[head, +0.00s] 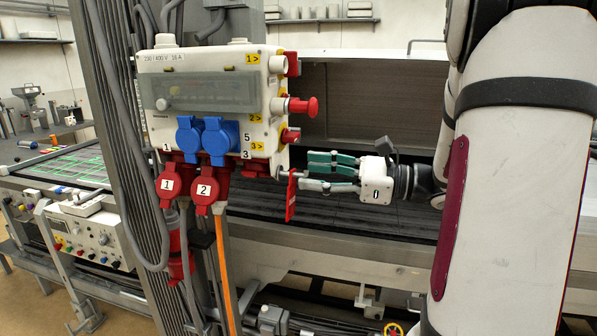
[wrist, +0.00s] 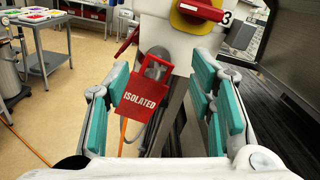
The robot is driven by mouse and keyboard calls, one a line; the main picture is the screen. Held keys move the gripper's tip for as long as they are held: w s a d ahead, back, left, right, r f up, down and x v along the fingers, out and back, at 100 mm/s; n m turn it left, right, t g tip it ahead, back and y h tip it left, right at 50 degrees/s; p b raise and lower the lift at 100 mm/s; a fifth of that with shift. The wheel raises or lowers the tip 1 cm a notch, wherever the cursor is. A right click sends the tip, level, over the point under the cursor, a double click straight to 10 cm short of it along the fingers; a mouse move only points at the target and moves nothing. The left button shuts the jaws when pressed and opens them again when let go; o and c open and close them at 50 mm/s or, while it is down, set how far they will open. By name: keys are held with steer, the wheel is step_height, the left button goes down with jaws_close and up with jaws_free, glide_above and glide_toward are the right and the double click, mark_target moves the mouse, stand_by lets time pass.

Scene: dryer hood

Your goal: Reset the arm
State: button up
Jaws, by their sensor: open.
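My gripper (head: 308,172) comes in from the right in the head view, with green-padded fingers spread apart and nothing between them. A red tag (head: 291,196) hangs just left of its fingertips, at the right side of the switch box (head: 215,100). The wrist view shows my open gripper (wrist: 160,100) with the tag (wrist: 143,105), lettered "ISOLATED", in the gap between the fingers and seemingly beyond them. The tag has a red loop at its top; what it hangs from is unclear. A red and yellow switch (wrist: 200,10) marked 3 is above it.
Red knobs (head: 302,107) stick out of the box's right side. Blue sockets (head: 222,137) and red plugs (head: 205,190) are on its front and underside. A metal column (head: 120,110) and cables stand behind. The dark hood opening (head: 370,100) lies behind my gripper.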

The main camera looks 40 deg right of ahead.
steer(key=v, duration=0.7)
steer(key=shift+s, duration=0.2)
steer(key=shift+d, duration=0.1)
steer(key=a+f+n+g, duration=0.3)
steer(key=a+n+g, duration=0.5)
steer(key=a, duration=0.8)
steer(key=s+a+f+n+h, duration=0.1)
steer(key=s+a+n+h, duration=0.2)
steer(key=n, duration=0.6)
steer(key=s+a+f+n+h+b, duration=0.1)
steer(key=s+a+n+h, duration=0.2)
steer(key=n+h, duration=0.5)
steer(key=shift+s+a+f+n+g, duration=0.2)
steer(key=shift+s+a+n+g, duration=0.15)
steer(key=shift+s, duration=0.3)
